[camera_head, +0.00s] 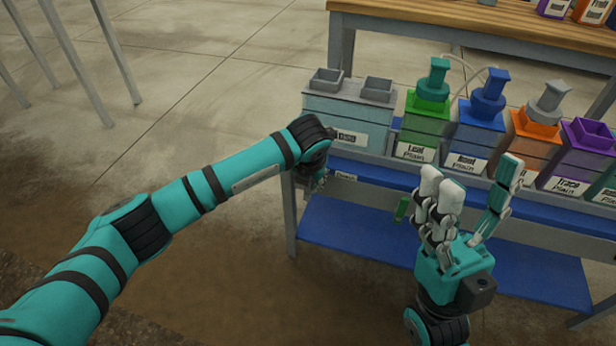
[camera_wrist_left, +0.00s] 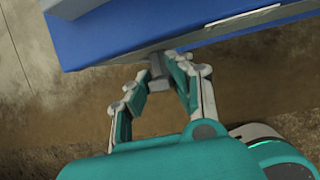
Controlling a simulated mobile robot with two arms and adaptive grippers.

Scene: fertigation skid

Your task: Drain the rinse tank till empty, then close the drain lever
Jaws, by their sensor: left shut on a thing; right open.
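The rinse tank appears to be the pale grey-blue tank (camera_head: 345,108) at the left end of the rack in the head view; its label is partly unreadable. My left gripper (camera_head: 316,183) is just below its front left corner, largely hidden by my own wrist. In the left wrist view, my left gripper (camera_wrist_left: 160,92) is closed around a small grey piece (camera_wrist_left: 157,70) under the blue shelf edge, seemingly the drain lever. Its exact angle and any outflow cannot be made out. The liquid level in the tank is not clear. My right gripper (camera_head: 476,186) is open and empty in front of the rack.
Green (camera_head: 424,122), blue (camera_head: 478,128), orange (camera_head: 536,140) and purple (camera_head: 585,155) tanks stand right of the grey one. A blue lower shelf (camera_head: 350,232) is bare. A small green tab (camera_head: 402,208) hangs below the upper shelf. A wooden table (camera_head: 450,20) stands behind.

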